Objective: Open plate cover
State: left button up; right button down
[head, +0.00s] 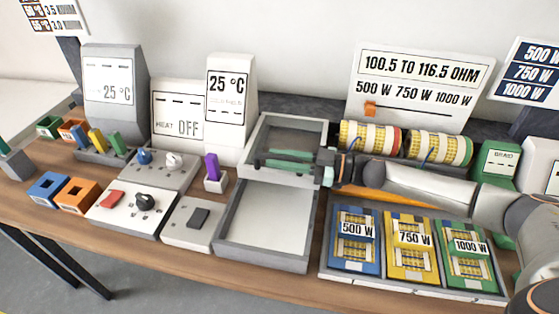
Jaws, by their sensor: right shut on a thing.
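The plate cover (258,133) is a grey-framed panel with a pale middle. It stands raised and tilted at the back of the plate. The plate (262,225) is a pale flat surface in a grey rim, bare and uncovered at the front. My right gripper (280,160) comes in from the right. Its green fingers lie across the cover, shut on a dark bar there that looks like its handle. The fingers partly hide the bar. My left gripper does not show.
A tray with blue, yellow and green wattage pieces (413,264) lies right of the plate. Wound rolls (369,137) stand behind my right arm. Left are a switch panel (129,212), a purple lever (212,166) and colored blocks (76,195). Displays (231,88) stand behind.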

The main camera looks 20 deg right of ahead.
jog(key=c, duration=0.8)
grip_release()
jog(key=b+v, duration=0.2)
jog(key=v, duration=1)
jog(key=shift+s+d, duration=0.15)
jog(key=shift+d, duration=0.05)
jog(key=shift+s+a, duration=0.1)
